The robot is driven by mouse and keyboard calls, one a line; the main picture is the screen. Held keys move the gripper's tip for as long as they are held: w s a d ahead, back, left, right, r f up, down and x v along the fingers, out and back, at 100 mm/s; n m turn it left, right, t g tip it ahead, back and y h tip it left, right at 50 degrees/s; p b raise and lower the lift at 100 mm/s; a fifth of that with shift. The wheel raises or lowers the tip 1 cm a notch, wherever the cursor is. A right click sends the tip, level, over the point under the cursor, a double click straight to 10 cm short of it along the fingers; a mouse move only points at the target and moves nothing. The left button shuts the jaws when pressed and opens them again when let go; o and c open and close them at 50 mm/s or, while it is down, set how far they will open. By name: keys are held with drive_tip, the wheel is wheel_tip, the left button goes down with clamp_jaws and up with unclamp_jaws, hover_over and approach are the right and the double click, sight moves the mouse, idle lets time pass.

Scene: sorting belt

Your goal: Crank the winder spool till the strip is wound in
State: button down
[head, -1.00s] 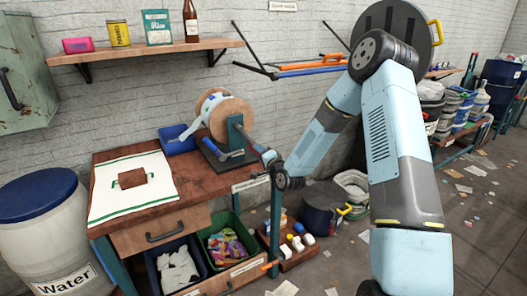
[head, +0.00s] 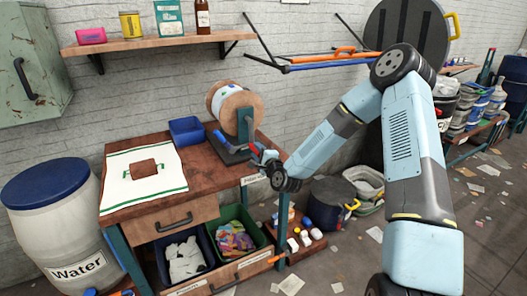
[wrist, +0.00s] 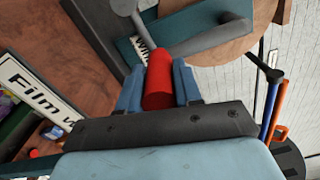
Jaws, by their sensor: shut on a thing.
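The winder spool (head: 240,112) has round wooden flanges and stands on a teal bracket on the wooden bench. The pale strip with blue and green marks (head: 226,92) lies around its core, and no loose length shows. In the wrist view, the crank's red grip (wrist: 158,82) sits between the two blue fingers of my gripper (wrist: 158,90), which is shut on it. A grey bar (wrist: 205,38) runs from near the grip towards the wooden flange (wrist: 225,48). In the head view my gripper (head: 262,157) is at the bench's right end, just right of the spool's base.
A blue tray (head: 186,131) sits left of the spool. A white cloth with green stripes (head: 120,178) covers the bench's left part. A wall shelf (head: 160,44) hangs above. Bins stand below, and a Water barrel (head: 55,230) is at the left.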

drive_tip(key=shift+s+a+r+m, duration=0.1)
drive_tip(key=shift+s+a+m, duration=0.1)
drive_tip(key=shift+a+m, duration=0.4)
drive_tip(key=shift+s+a+m, duration=0.2)
drive_tip(key=shift+a+m, duration=0.25)
drive_tip(key=shift+m, duration=0.15)
drive_tip(key=shift+s+a+r+m, duration=0.2)
drive_tip(key=shift+a+m, duration=0.25)
drive_tip(key=shift+m, duration=0.05)
drive_tip(key=shift+s+a+r+m, duration=0.15)
drive_tip(key=shift+a+m, duration=0.3)
drive_tip(key=shift+m, duration=0.05)
drive_tip(key=shift+a, duration=0.1)
drive_tip(key=c, duration=0.8)
unclamp_jaws()
drive_tip(key=shift+s, duration=0.1)
drive_tip(key=shift+s+d, duration=0.2)
drive_tip(key=shift+s, duration=0.05)
drive_tip(key=v, duration=1.3)
